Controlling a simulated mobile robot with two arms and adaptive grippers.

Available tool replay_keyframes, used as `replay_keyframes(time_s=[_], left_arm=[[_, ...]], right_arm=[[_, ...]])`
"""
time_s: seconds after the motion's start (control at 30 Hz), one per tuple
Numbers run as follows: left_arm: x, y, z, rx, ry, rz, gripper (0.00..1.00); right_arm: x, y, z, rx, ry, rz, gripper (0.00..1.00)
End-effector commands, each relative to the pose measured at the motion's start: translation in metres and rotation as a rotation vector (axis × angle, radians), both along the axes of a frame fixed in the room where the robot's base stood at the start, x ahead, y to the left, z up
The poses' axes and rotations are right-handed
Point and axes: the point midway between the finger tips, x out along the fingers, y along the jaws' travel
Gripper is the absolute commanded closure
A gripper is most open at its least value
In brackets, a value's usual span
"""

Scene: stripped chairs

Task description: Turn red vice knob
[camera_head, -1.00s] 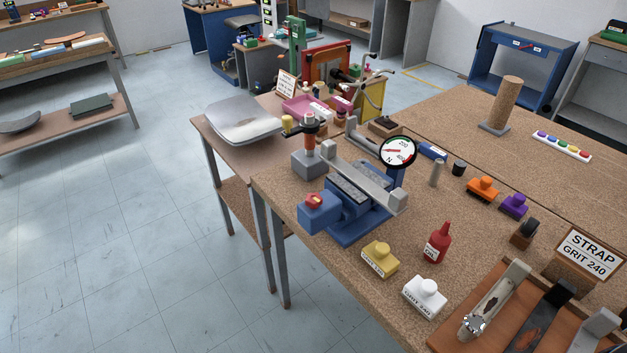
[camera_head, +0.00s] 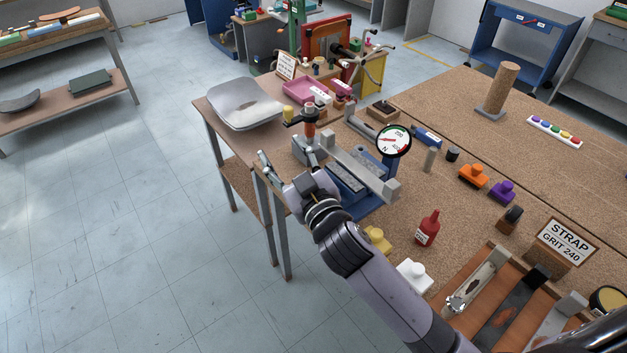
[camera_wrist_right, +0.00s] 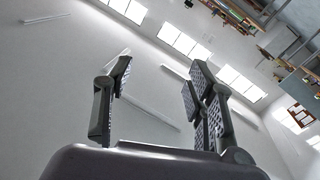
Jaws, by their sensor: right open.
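The blue vice (camera_head: 372,203) with its grey top bar stands at the near left edge of the brown workbench. That view shows only wall, ceiling lights and distant shelves, not the vice. My left gripper is not in view.
A round dial gauge (camera_head: 393,140) stands behind the vice. A red bottle (camera_head: 427,228), a yellow block (camera_head: 378,239) and a white block (camera_head: 413,275) sit near my forearm. The floor at left is clear.

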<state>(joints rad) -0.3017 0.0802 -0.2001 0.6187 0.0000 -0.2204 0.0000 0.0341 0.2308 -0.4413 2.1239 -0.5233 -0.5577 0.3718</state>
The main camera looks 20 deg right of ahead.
Motion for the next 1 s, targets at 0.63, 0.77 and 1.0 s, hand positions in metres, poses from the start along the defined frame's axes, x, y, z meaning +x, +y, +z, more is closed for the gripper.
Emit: replay_keyframes(time_s=[0.63,0.77,1.0], left_arm=[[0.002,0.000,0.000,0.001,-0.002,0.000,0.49],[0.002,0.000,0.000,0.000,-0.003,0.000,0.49],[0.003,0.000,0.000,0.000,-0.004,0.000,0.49]], right_arm=[[-0.046,0.209,0.057,-0.895,-0.740,1.326,0.49],[-0.026,0.167,0.014,-1.203,-0.533,1.544,0.49],[0.027,0.022,0.000,-1.669,0.123,1.671,0.49]])
